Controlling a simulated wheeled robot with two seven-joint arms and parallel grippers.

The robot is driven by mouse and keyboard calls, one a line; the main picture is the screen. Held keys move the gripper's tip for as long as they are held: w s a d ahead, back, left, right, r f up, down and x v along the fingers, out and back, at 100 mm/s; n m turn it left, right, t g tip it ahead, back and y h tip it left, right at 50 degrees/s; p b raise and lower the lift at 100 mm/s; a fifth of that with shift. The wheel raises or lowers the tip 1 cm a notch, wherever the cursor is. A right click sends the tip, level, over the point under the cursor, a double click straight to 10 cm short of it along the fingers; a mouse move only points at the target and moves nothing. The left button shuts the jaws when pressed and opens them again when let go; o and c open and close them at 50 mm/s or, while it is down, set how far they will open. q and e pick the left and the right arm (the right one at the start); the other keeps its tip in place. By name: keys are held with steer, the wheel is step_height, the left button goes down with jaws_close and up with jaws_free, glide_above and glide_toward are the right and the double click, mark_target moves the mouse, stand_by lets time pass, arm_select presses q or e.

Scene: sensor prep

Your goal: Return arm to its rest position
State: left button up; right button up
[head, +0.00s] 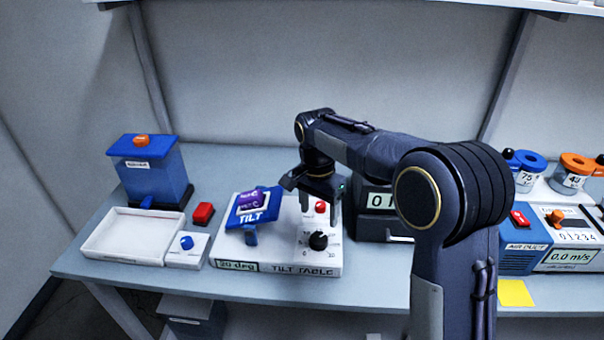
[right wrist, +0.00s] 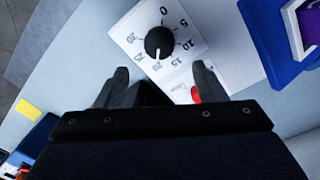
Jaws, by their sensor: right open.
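My right arm (head: 450,200) reaches in from the lower right and bends over the bench. My right gripper (head: 320,208) points down above the right part of the white tilt table (head: 290,259). It is open and empty, close to the red button (head: 320,207) and the black knob (head: 318,240). In the right wrist view the open fingers (right wrist: 159,75) frame the dial, with the black knob (right wrist: 159,42) between and beyond their tips and the red button (right wrist: 195,94) beside one finger. The blue tilt plate (head: 245,217) is tilted and carries a purple piece (head: 251,198). My left gripper is out of view.
A white tray (head: 95,237), a blue box with an orange knob (head: 140,140) and a red block (head: 203,213) stand on the left. A dark display unit (head: 378,225) is right behind the gripper. An air duct panel (head: 525,258) and labelled jars (head: 573,172) stand right.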

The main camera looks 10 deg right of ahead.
steer(key=shift+d, duration=0.1)
steer(key=s+d+r+n+t+y, duration=0.1)
steer(key=s+d+r+n+y, duration=0.2)
steer(key=s+d, duration=0.4)
steer(key=s+a+f+n+t+y, duration=0.1)
steer(key=s+n+t, duration=0.4)
steer(key=s, duration=1.7)
steer(key=shift+a+f, duration=0.15)
steer(key=shift+f, duration=0.2)
